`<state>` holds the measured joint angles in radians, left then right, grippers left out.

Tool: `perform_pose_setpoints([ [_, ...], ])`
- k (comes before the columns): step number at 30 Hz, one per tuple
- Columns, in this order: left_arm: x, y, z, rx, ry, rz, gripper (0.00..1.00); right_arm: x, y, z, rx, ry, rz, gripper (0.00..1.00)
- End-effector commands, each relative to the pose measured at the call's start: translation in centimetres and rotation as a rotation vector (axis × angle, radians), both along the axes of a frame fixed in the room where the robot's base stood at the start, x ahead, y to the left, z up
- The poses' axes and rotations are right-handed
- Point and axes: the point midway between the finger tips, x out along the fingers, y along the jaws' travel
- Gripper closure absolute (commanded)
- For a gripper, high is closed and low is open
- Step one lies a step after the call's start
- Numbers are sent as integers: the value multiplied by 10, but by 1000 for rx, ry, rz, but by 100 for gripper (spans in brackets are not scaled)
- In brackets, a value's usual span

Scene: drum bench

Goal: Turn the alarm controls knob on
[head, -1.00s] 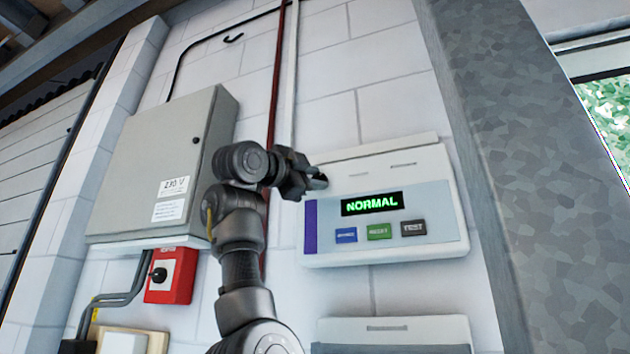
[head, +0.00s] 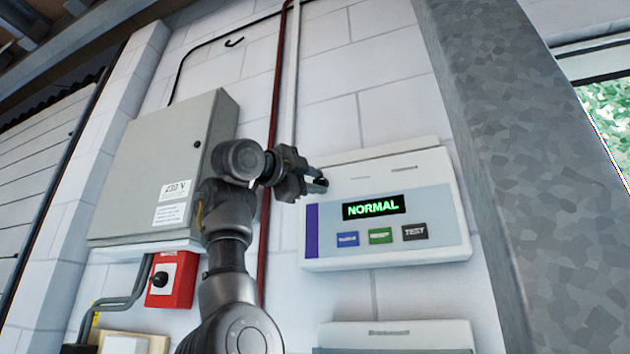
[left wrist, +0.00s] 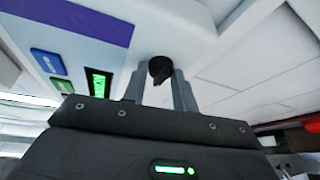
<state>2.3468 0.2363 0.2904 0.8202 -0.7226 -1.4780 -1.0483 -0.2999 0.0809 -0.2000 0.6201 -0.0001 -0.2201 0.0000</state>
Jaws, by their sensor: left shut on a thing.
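The alarm panel (head: 385,250) is a white and pale blue box on the wall, with a lit green NORMAL display (head: 374,207). My left gripper (head: 319,182) is at the panel's upper left edge. In the left wrist view, a black knob (left wrist: 160,67) sits on the panel's pale side, between the fingertips of my left gripper (left wrist: 158,85), which is shut on it. In the head view the knob is hidden or too small to make out behind the fingers. My right gripper is not in view.
Blue, green and dark buttons (head: 413,232) sit below the display. A grey cabinet (head: 150,150) and a red box with a black knob (head: 172,280) are to the left. A grey steel column (head: 510,160) stands close on the right. Another white unit (head: 395,338) is below.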

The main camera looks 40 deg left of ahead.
Motion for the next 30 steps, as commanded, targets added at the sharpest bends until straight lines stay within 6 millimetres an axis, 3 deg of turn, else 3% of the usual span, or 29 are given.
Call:
perform_pose_setpoints([
  [1,0,0,1,0,-2,-1,68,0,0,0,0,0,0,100],
  [5,0,0,0,0,-1,0,51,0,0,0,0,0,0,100],
  [16,-7,0,-3,-1,-2,0,50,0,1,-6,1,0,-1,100],
  [30,-89,4,-17,-1,-3,-1,50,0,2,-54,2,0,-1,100],
])
